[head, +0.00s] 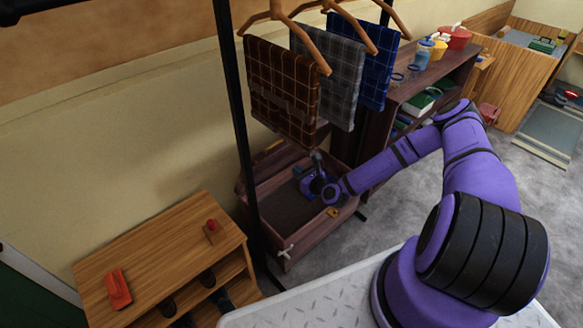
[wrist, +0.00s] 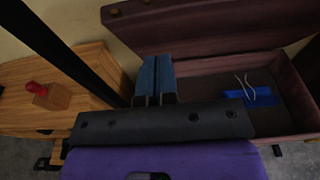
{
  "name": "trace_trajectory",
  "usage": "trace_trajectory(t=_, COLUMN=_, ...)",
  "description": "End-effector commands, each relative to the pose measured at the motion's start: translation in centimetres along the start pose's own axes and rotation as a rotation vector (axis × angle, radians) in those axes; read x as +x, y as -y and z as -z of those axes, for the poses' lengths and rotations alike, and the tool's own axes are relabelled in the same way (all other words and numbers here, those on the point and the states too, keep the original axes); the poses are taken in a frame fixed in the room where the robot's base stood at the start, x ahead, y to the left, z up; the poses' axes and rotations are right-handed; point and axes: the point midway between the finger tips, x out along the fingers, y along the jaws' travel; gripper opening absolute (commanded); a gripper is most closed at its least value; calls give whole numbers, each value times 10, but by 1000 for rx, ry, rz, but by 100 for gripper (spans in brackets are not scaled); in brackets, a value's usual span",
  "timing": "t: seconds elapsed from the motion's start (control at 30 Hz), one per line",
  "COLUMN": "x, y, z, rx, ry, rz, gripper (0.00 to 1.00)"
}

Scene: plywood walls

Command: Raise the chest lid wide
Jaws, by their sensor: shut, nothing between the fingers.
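The chest (head: 312,236) is a dark reddish-brown wooden box standing below the hanging cloths in the head view. Its lid (head: 262,168) is raised at the back, on the wall side, partly hidden by the rack post and cloths. In the wrist view the lid (wrist: 225,28) stands up behind the open box (wrist: 294,82), and the dark inside shows. My gripper (head: 315,160) is over the chest in the head view. In the wrist view its blue fingers (wrist: 155,72) are together and empty, near the lid's left end; I cannot tell whether they touch it.
A blue item (wrist: 252,97) with white strands lies in the chest. A black rack post (head: 240,130) stands close to the left, with cloths (head: 283,90) hanging above. A wooden bench (head: 165,260) is at left, a shelf unit (head: 425,85) at right. Grey floor is free further right.

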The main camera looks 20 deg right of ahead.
Motion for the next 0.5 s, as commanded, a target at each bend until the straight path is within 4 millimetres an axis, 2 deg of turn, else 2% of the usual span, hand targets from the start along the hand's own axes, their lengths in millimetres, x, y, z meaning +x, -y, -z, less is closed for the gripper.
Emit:
trace_trajectory(t=0.17, x=-1, y=4, z=3, rx=-124, ry=28, rz=12, gripper=0)
trace_trajectory(t=0.27, x=1, y=9, z=7, rx=-311, ry=69, rz=34, gripper=0)
trace_trajectory(t=0.5, x=3, y=21, z=17, rx=-912, ry=194, rz=136, gripper=0)
